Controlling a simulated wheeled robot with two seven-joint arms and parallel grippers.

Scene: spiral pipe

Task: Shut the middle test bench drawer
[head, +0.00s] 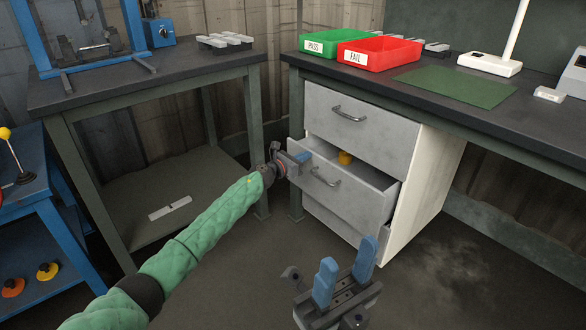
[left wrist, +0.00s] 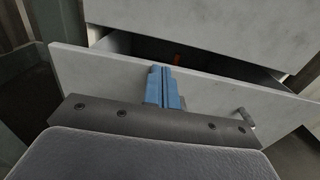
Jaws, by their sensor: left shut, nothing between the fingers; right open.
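The middle drawer (head: 345,194) of the grey cabinet under the right bench stands part-way open. A curved metal handle (head: 325,178) is on its front, and a yellow object (head: 345,157) shows inside. My left gripper (head: 303,158) is shut and empty at the left part of the drawer front, near its top edge. In the left wrist view the blue fingertips (left wrist: 163,88) are together and overlap the drawer front (left wrist: 100,75); whether they touch it I cannot tell. My right gripper (head: 345,273) is open and empty, low in front of the cabinet.
The top drawer (head: 365,125) is shut above it. Green (head: 318,42) and red (head: 380,52) trays stand on the right bench. A left bench (head: 150,78) stands beside the cabinet, with a bench leg (head: 257,150) near my left gripper. The floor before the cabinet is clear.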

